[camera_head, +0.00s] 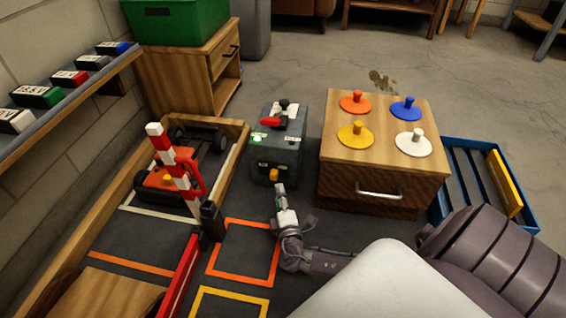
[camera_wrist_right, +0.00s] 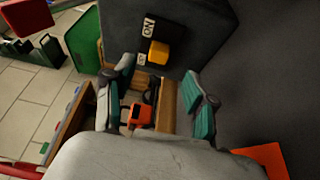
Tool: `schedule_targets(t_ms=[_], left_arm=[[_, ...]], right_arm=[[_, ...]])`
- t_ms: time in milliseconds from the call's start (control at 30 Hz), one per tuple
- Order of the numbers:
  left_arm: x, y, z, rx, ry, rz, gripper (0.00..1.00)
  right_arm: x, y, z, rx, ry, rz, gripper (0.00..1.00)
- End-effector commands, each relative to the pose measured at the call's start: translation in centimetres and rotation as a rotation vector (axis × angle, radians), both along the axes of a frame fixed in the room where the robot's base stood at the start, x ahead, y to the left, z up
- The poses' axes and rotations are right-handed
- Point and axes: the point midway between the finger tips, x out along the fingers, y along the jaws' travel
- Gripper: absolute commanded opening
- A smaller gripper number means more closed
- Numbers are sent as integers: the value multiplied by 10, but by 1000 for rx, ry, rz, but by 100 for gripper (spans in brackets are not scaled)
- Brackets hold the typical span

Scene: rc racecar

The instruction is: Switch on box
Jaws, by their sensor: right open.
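The dark grey box (camera_head: 288,152) stands on the floor left of the wooden cabinet. A red handle and a black knob show on its top, and a small green light glows near its left top edge. A yellow-orange switch (camera_head: 273,175) sits low on its front. In the right wrist view the box (camera_wrist_right: 205,30) fills the upper part, with the switch (camera_wrist_right: 158,52) beside an "ON" label. My right gripper (camera_head: 281,190) is open and empty, just in front of the switch; its fingers (camera_wrist_right: 155,88) are spread below the switch in the wrist view. My left gripper is not in view.
A wooden cabinet (camera_head: 370,198) with coloured lidded discs on top stands right of the box. A red-and-white barrier (camera_head: 173,165) and an orange car (camera_head: 160,183) are to the left. Orange and yellow outlined squares mark the floor nearby. A blue rack (camera_head: 470,190) stands far right.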

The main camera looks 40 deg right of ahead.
Motion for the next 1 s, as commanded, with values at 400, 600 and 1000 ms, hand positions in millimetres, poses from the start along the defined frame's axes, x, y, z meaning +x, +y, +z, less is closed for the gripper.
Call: schedule_targets(t_ms=[400,600,1000], left_arm=[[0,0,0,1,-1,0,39],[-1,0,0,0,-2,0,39],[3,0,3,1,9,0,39]], right_arm=[[-43,21,0,0,-1,-1,56],[-43,21,0,0,-1,-1,56],[-42,28,4,29,15,10,56]])
